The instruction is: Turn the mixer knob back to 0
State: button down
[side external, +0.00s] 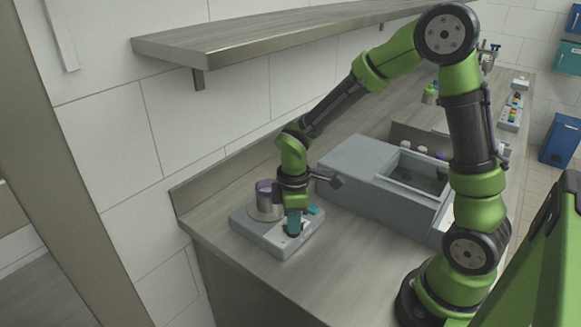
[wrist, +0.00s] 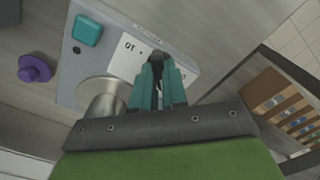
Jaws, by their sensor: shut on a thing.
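The mixer (side external: 252,229) is a low grey box near the left end of the counter, with a metal cup (side external: 265,205) on its back part. Its small black knob (wrist: 155,60) sits on a white dial plate (wrist: 180,70) with printed marks; a "10" shows beside it. My gripper (side external: 293,222) points down over the mixer's front part. In the wrist view, its teal fingers (wrist: 158,75) are shut on the knob, one on each side. The fingers hide part of the knob and dial, so its exact setting cannot be read.
A teal button (wrist: 88,30) sits beside the dial plate. A larger grey machine (side external: 350,165) with an open recess stands to the right of the mixer. A metal shelf (side external: 240,42) hangs above the counter. Bare counter (side external: 300,285) lies in front of the mixer.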

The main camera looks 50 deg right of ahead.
jog(key=n, duration=0.4)
jog(key=shift+r+n, duration=0.1)
jog(key=shift+n, duration=2.5)
jog(key=c, duration=1.2)
grip_release()
jog(key=shift+o, duration=0.2)
notch_tip(320, 180, up, 17)
